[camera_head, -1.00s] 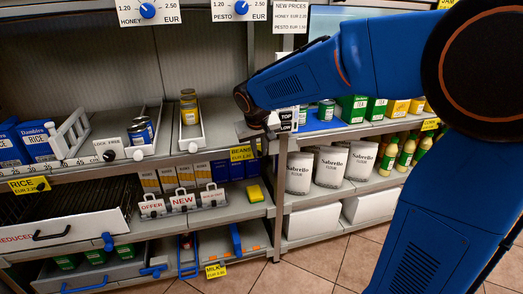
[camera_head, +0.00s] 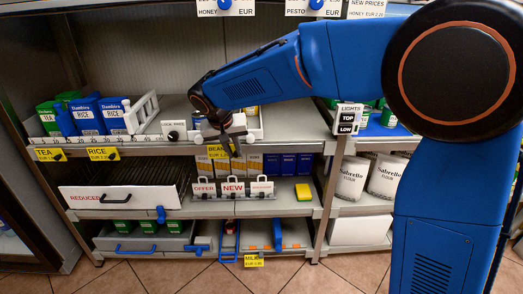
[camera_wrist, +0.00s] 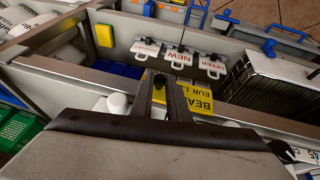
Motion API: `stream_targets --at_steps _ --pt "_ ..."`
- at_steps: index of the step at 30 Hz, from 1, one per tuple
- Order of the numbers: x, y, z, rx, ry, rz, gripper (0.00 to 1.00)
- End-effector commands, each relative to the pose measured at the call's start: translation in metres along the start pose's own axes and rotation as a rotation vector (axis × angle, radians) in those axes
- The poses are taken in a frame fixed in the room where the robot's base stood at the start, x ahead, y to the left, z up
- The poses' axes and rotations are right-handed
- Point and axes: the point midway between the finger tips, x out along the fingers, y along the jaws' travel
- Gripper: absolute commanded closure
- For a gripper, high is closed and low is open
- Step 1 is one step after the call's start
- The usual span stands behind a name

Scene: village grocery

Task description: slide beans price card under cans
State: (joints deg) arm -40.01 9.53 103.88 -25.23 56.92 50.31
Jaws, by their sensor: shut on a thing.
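The yellow beans price card (camera_head: 217,152) hangs at the front edge of the middle shelf, below the can trays. My gripper (camera_head: 229,143) is shut on it. In the wrist view the card (camera_wrist: 196,98) shows upside down beside my two dark fingers (camera_wrist: 165,90), with a black knob between their tips. I cannot tell whether the card touches the shelf edge.
The tea card (camera_head: 48,154) and rice card (camera_head: 103,153) sit on the same shelf edge to the left. A round black knob (camera_head: 173,135) is left of my gripper. Below are offer tags (camera_head: 232,188) and a yellow sponge (camera_head: 303,192). A post with a lights switch (camera_head: 347,118) stands right.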

Motion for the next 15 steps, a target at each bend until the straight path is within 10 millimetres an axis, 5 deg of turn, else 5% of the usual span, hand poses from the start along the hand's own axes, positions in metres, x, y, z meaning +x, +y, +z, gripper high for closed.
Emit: stream_targets --at_steps 6,15 --pt "-0.007 -0.049 -0.003 -0.001 0.001 -0.002 1.0" --pt "-0.011 -0.076 -0.005 0.001 0.001 -0.001 1.0"
